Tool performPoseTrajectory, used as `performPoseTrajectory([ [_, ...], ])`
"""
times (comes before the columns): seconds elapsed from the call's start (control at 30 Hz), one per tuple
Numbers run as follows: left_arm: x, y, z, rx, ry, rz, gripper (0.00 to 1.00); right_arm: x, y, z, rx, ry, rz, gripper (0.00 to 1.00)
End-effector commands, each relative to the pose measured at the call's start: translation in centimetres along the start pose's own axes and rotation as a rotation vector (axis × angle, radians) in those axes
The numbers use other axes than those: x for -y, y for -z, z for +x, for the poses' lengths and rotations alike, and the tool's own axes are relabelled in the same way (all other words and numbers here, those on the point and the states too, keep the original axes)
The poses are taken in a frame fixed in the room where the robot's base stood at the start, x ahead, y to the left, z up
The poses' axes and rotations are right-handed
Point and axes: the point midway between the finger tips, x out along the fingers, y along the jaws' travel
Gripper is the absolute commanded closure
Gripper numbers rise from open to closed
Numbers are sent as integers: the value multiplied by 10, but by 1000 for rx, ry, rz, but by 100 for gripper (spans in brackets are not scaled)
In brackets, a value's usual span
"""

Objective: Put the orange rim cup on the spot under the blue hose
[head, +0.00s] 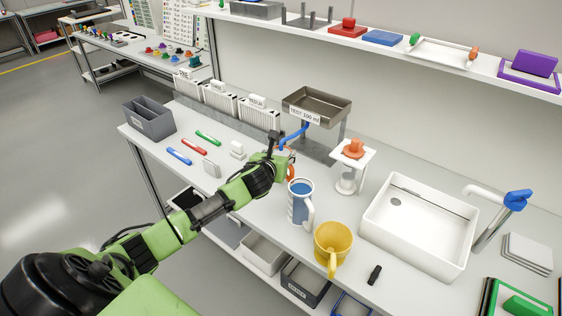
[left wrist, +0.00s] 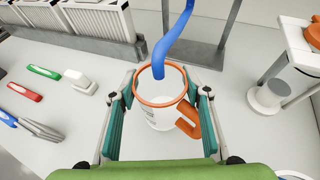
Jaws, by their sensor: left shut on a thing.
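The orange rim cup (left wrist: 158,112) is white with an orange rim and an orange handle. It stands upright between the two fingers of my left gripper (left wrist: 160,95), which is shut on it. In the head view my left gripper (head: 281,160) hides most of the cup; only a bit of its orange handle (head: 291,172) shows. The blue hose (left wrist: 172,42) hangs down, and its end appears over the cup's mouth in the wrist view. In the head view the hose (head: 293,136) comes from the metal tray stand (head: 317,107). The spot under the hose is hidden. My right gripper is out of view.
A blue-and-white mug (head: 300,205) and a yellow mug (head: 333,245) stand to the right of my left gripper. A white stand with an orange top (head: 350,170) and a sink (head: 420,225) are further right. Markers and an eraser (head: 212,169) lie left.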

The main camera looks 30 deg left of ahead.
Motion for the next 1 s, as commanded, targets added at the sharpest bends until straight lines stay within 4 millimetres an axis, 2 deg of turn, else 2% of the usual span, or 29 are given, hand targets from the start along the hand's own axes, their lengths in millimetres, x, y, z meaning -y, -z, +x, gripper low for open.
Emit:
performPoseTrajectory([
  [0.13, 0, 6, 5, -2, 0, -2, 78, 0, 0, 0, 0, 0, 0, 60],
  [0.33, 1, 30, 14, -3, 1, -1, 78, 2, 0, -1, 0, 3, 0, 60],
  [0.7, 0, 35, 17, -1, 1, 1, 78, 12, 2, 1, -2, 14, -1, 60],
  [0.73, 0, 35, 16, -1, 1, 0, 51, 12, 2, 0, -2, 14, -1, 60],
  [0.77, 0, 34, 16, -1, 1, 0, 43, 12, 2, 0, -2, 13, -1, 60],
  [0.8, 0, 34, 16, -1, 1, 0, 39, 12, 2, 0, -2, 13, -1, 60],
  [1.0, 0, 34, 16, -1, 1, 0, 39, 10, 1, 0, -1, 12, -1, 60],
])
